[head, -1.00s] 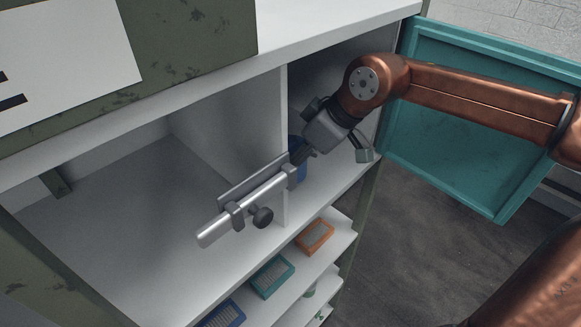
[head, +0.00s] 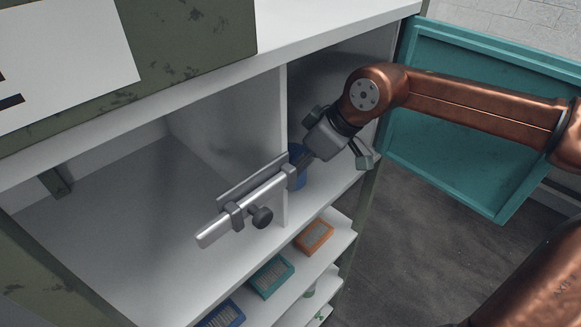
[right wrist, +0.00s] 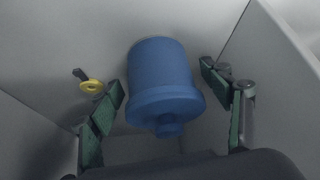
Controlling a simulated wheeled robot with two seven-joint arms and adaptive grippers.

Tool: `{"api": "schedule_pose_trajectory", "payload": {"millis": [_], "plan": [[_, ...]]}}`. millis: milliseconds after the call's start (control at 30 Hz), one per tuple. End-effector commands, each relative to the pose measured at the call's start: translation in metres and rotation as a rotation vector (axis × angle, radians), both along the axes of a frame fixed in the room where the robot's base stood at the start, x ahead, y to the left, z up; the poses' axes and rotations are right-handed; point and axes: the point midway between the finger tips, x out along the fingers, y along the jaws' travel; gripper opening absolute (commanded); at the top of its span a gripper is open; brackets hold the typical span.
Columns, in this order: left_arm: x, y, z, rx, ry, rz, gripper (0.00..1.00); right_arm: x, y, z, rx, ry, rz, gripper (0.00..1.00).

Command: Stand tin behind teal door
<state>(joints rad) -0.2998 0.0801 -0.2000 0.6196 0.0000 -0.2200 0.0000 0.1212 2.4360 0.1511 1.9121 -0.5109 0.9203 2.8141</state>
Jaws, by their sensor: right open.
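The tin looks to be the blue canister (right wrist: 160,78) with a narrower neck, standing in the right compartment of the cabinet; it shows partly in the head view (head: 299,174), behind a silver bar. The teal door (head: 455,120) is swung wide open on the right. My right gripper (right wrist: 162,85) is open, with one green-padded finger on each side of the tin in the right wrist view. Gaps show between both fingers and the tin. My left gripper is not in view.
A silver bar with a dark knob (head: 262,217) crosses in front of the divider (head: 270,110). The left compartment (head: 110,240) looks empty. Lower shelves hold an orange box (head: 314,236) and a teal box (head: 271,277). A yellow ring (right wrist: 91,86) shows beside the left finger.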

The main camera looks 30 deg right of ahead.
Motion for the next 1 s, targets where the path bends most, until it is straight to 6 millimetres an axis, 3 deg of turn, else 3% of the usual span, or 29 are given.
{"api": "schedule_pose_trajectory", "payload": {"millis": [500, 700, 1000], "plan": [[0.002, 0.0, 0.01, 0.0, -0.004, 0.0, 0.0, -0.041, -0.03, 0.082, 0.0, -0.006, -0.001, 0.72], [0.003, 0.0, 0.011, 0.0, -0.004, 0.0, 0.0, -0.049, -0.035, 0.095, 0.0, -0.002, -0.001, 0.72], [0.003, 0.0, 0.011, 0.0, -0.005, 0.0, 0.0, -0.05, -0.036, 0.097, 0.002, -0.001, -0.001, 0.72]]}}
